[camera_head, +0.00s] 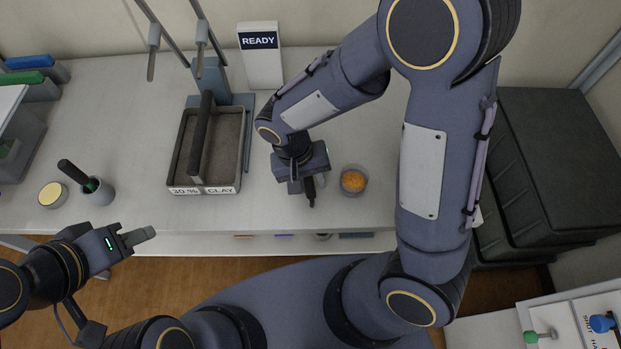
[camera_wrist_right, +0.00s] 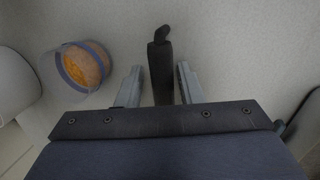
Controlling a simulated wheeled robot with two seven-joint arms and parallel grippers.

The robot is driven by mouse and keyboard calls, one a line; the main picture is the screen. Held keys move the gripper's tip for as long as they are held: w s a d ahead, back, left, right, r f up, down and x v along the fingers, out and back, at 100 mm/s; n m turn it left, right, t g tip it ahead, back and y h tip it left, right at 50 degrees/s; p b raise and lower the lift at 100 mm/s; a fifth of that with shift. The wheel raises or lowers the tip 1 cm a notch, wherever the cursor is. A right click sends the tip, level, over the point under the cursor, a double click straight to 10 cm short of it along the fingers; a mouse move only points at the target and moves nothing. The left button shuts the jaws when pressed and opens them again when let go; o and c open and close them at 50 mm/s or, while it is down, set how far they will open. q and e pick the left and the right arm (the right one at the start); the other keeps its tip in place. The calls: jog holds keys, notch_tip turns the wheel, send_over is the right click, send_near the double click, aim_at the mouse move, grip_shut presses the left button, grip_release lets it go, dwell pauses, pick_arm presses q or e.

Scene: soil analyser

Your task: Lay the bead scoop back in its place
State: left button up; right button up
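A black handle (camera_wrist_right: 160,70), probably the bead scoop's, lies between the two fingers of my right gripper (camera_wrist_right: 158,84) in the right wrist view. A gap shows on each side, so the gripper is open around it without gripping. In the head view my right gripper (camera_head: 304,184) is low over the white bench, and the dark handle end (camera_head: 310,194) shows below it. The scoop's bowl end is hidden. A clear cup of orange beads (camera_head: 353,181) stands just right of the gripper. My left gripper (camera_head: 138,237) is in front of the bench, away from everything; its finger gap is unclear.
A tray marked 30 % CLAY (camera_head: 240,150) stands left of my right gripper. A READY display (camera_head: 260,50) is behind. A grey cup with a black-handled tool (camera_head: 98,192) and a round tin (camera_head: 52,194) stand at left. Dark cases (camera_head: 555,160) stand at right.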

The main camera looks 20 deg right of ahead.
jog(key=shift+a, duration=0.2)
jog(key=v, duration=0.8)
jog(key=s+d+r+t+y, duration=0.6)
jog(key=s+d+r+t, duration=0.1)
jog(key=s+d, duration=0.3)
jog(key=shift+s+d+r, duration=0.4)
jog(key=shift+d+r, duration=0.25)
jog(key=shift+r, duration=0.1)
